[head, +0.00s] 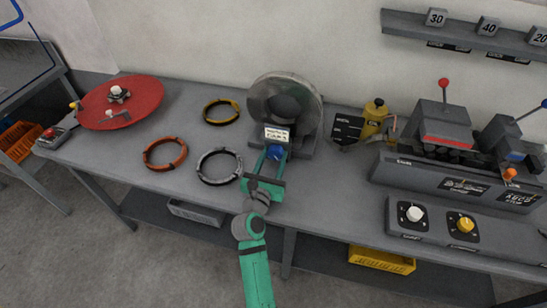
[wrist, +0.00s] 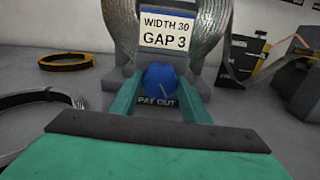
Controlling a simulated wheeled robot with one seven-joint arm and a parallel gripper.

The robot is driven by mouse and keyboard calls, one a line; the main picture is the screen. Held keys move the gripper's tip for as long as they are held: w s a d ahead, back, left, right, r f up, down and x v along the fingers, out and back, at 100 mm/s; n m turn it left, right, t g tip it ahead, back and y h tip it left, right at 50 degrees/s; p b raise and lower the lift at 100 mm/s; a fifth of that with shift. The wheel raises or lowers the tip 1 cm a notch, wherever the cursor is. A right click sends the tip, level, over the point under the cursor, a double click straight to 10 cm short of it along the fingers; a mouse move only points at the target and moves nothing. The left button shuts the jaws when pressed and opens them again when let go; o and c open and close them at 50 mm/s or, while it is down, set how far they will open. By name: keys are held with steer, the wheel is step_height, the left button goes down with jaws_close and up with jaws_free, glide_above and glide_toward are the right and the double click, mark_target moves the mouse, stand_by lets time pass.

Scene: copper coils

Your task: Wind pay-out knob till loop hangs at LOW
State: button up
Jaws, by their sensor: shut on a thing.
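The blue pay-out knob (head: 276,153) sits at the foot of the grey coil stand. It also shows in the wrist view (wrist: 161,79), above a "PAY OUT" label (wrist: 157,101). My gripper (head: 275,157) has its green fingers on both sides of the knob, shut on it. A metal coil (head: 258,101) stands upright above, with a white sign (wrist: 167,28) reading "WIDTH 30 GAP 3". Right of the stand, a thin strip (wrist: 236,77) sags near a black marked board (head: 347,129). The board's marks are too small to read, so I cannot tell the loop's level.
Orange (head: 165,153), grey (head: 219,166) and yellow-black (head: 221,112) rings lie left of the stand. A red turntable (head: 120,102) is at the far left. A yellow oil can (head: 374,118) and a grey machine (head: 440,130) stand right. A control panel (head: 436,224) has white and yellow knobs.

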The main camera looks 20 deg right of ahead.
steer(key=shift+r+m, duration=0.15)
steer(key=shift+m, duration=0.6)
steer(key=shift+r+m, duration=0.15)
steer(key=shift+m, duration=0.6)
steer(key=o, duration=1)
steer(key=shift+o, duration=0.2)
steer(key=shift+s+f, duration=0.1)
steer(key=shift+f, duration=0.05)
steer(key=shift+s+a, duration=0.2)
steer(key=shift+s, duration=0.05)
steer(key=v, duration=1)
steer(key=shift+a, duration=0.1)
